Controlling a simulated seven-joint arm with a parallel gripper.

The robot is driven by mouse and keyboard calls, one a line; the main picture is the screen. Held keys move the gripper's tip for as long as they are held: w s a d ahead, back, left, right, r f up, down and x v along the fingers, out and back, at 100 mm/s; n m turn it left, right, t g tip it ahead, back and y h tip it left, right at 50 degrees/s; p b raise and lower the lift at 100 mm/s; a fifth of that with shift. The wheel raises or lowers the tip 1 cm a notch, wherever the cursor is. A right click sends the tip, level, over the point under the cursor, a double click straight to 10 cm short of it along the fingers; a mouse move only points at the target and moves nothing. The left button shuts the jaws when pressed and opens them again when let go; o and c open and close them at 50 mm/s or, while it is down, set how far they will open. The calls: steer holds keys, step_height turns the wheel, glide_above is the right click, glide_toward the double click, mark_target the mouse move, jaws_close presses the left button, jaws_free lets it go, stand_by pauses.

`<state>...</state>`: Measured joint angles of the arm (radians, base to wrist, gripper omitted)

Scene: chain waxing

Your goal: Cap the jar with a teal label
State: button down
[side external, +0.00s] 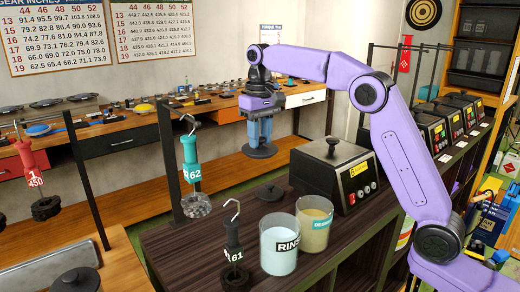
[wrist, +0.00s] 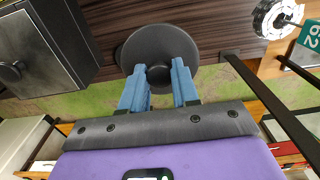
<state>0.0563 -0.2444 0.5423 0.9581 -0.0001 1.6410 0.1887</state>
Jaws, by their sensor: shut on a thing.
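The jar with a teal label (side external: 316,235) stands open on the dark counter and holds yellowish liquid. Beside it, touching or nearly so in the picture, is an open jar marked RINSE (side external: 278,255) with pale blue liquid. My gripper (side external: 260,142) points down with its blue fingers shut on a round dark lid (side external: 262,152). The lid hangs level in the air, up and left of the jars in the side view. In the wrist view the lid (wrist: 133,45) sits between the fingertips of my gripper (wrist: 159,72); no jar shows there.
Another dark lid (side external: 269,192) lies on the counter (side external: 185,250) behind the RINSE jar. A wax heater (side external: 335,172) with a knobbed lid stands behind the jars. Tagged chains hang on hooks: a teal 62 (side external: 191,165), a black 61 (side external: 234,250) and a red one (side external: 33,165).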

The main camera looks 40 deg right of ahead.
mark_target(271, 151)
steer(key=shift+r, duration=0.75)
steer(key=shift+s+d+r, duration=0.15)
steer(key=shift+s, duration=0.35)
steer(key=shift+s+d+r, duration=0.15)
steer(key=shift+s+d, duration=0.05)
steer(key=shift+s, duration=0.35)
steer(key=shift+s+d+r, duration=0.15)
steer(key=shift+s, duration=0.35)
steer(key=s+d, duration=0.3)
steer(key=s, duration=1)
step_height(271, 151, down, 13)
steer(key=shift+d+r, duration=0.2)
steer(key=shift+d, duration=0.05)
steer(key=c, duration=0.8)
jaws_free()
steer(key=shift+o, duration=0.2)
